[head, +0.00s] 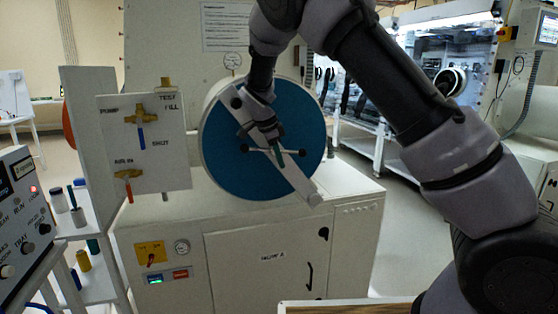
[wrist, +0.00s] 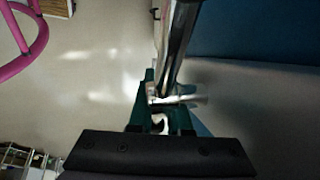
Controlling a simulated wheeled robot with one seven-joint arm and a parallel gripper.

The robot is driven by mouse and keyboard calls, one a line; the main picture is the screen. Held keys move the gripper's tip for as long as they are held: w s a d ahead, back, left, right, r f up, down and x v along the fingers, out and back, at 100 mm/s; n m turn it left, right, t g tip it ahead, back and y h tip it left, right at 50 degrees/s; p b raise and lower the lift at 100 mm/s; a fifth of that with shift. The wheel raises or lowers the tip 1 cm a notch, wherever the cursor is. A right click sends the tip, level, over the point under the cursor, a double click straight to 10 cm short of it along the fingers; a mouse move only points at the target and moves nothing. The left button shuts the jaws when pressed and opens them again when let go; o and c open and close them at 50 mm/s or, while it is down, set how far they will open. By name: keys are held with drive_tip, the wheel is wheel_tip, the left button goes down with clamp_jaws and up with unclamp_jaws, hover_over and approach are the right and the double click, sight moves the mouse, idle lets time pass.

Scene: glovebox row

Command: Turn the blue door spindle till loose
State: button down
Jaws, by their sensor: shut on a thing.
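The blue round door (head: 228,165) is on the front of a white chamber, with a pale bar (head: 300,180) lying slantwise across it from upper left to lower right. The spindle (head: 292,152) has a thin crossbar with dark ball ends at the door's middle. My gripper (head: 276,150) reaches it from above and is shut on the spindle; my wrist hides part of the bar and hub. In the wrist view the green fingers of my gripper (wrist: 162,110) close around a shiny metal rod (wrist: 178,50). The blue door (wrist: 260,30) fills the upper right there.
A valve panel (head: 145,145) with brass taps stands left of the door. A control box (head: 25,215) and a small shelf with bottles (head: 75,215) are at the left. A pink ring (wrist: 35,40) shows in the wrist view. A wooden-topped surface (head: 345,308) is at the bottom.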

drive_tip(key=c, duration=1.2)
unclamp_jaws()
drive_tip(key=shift+f, duration=0.1)
drive_tip(key=shift+o, duration=0.2)
